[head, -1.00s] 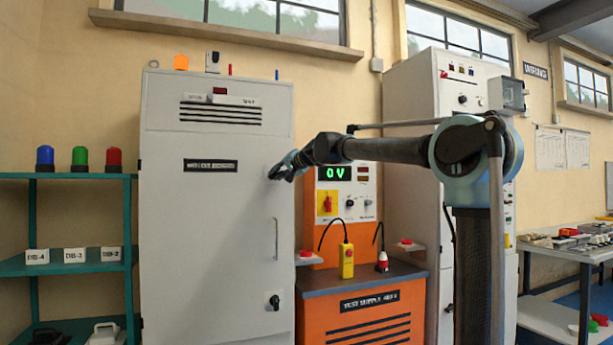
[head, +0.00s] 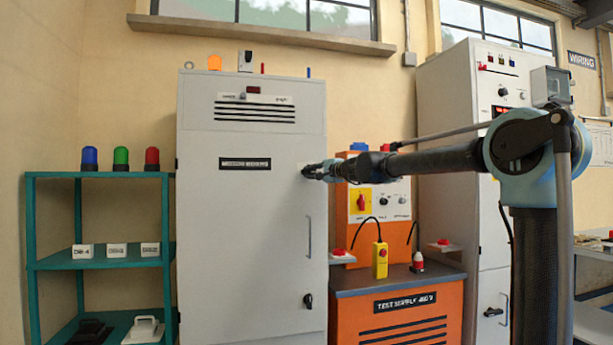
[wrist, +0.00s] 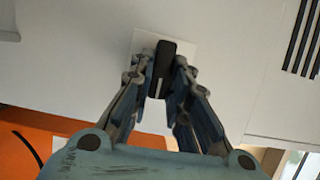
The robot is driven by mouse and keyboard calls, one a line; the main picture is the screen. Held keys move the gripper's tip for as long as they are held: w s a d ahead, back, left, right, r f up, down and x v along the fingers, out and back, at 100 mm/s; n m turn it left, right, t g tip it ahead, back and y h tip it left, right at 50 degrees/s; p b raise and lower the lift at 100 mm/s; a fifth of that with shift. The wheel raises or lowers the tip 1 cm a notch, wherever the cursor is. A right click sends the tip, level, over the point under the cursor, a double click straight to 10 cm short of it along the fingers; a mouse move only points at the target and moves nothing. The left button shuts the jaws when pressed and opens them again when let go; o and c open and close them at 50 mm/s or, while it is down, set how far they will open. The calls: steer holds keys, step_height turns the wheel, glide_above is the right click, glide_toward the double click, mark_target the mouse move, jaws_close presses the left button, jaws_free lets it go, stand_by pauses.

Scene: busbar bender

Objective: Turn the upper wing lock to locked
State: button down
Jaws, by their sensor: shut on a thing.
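The upper wing lock (wrist: 161,70) is a black wing with a pale line on it, on a white square plate (wrist: 188,62) on the grey cabinet door. In the wrist view its wing lies roughly parallel to the cabinet's vent slats. My gripper (wrist: 160,78) is shut on the wing, one finger on each side. In the head view my gripper (head: 312,172) is at the upper right of the door, and it hides the upper lock. The lower wing lock (head: 307,300) is dark and sits low on the same door.
A vertical door handle (head: 309,237) lies between the two locks. The orange test supply bench (head: 400,325), with a yellow pendant (head: 380,260), stands right of the cabinet (head: 240,230). A green shelf (head: 100,264) stands at the left.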

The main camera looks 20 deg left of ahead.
steer(key=shift+w, duration=0.1)
stand_by(0.4)
steer(key=c, duration=1.5)
jaws_free()
steer(key=shift+w+f, duration=0.1)
steer(key=v, duration=1.2)
steer(key=s+d+f+n+g+h, duration=0.2)
steer(key=s+d+f+h, duration=0.3)
steer(key=s+d+f, duration=0.6)
steer(key=s+d+f+n+g+h, duration=0.2)
steer(key=s+d+f+h, duration=0.3)
steer(key=s+d+f, duration=0.7)
steer(key=s+d+f+n+g+h, duration=0.3)
steer(key=s+d+f, duration=0.9)
steer(key=d+f, duration=0.7)
step_height(320, 180, down, 11)
steer(key=shift+d+f+g+h, duration=0.2)
steer(key=shift+g+h, duration=0.4)
steer(key=shift+h, duration=0.3)
